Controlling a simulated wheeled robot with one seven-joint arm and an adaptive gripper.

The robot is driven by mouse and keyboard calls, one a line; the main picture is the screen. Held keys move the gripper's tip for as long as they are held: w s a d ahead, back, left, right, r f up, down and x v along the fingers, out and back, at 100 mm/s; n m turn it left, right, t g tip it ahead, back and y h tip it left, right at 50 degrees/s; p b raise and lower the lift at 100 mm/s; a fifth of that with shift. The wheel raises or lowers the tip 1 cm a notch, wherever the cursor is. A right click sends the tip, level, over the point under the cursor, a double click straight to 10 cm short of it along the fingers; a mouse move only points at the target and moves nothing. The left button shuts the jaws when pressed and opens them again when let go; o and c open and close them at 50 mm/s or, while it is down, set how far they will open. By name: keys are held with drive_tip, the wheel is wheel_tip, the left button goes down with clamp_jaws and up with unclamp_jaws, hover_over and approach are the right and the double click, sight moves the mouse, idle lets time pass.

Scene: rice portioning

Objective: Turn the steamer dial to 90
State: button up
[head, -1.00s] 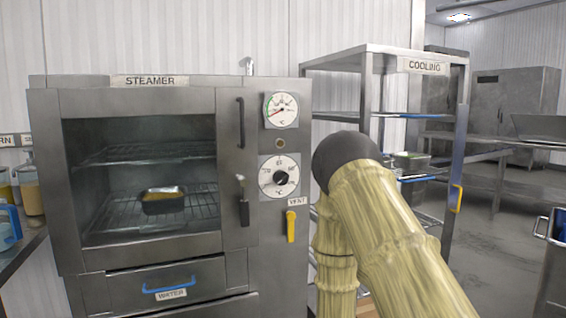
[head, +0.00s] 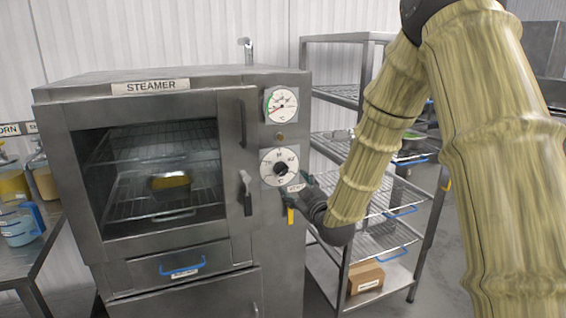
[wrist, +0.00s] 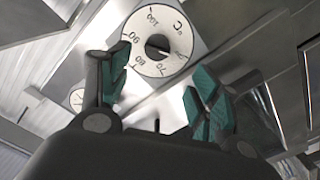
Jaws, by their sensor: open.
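The steamer (head: 140,252) stands at the left in the head view. Its dial (head: 270,155) is a white disc with a black knob (head: 281,169) on the right-hand panel. The wrist view shows the dial (wrist: 138,28) upside down, with the marks 70, 80, 90 and 100 around the knob (wrist: 157,46). I cannot read the knob's setting for sure. My gripper (wrist: 160,70) is open, its teal fingers spread on either side of the lower dial. It appears empty and apart from the knob. In the head view my gripper (head: 297,187) is just below right of the dial.
A round gauge (head: 281,104) sits above the dial, and a yellow vent lever (head: 290,216) hangs below it, close to my gripper. The steamer door's handle (head: 246,193) is to the left. A pan of yellow food (head: 170,183) stands inside. A wire cooling rack (head: 335,38) stands right.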

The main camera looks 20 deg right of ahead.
sight(283, 171)
drive_tip(key=w, duration=0.3)
drive_tip(key=w+p, duration=0.1)
drive_tip(key=w, duration=0.3)
drive_tip(key=w+p, duration=0.1)
drive_tip(key=w, duration=0.3)
drive_tip(key=shift+d+r, duration=0.1)
drive_tip(key=shift+r, duration=0.2)
drive_tip(key=c, duration=1)
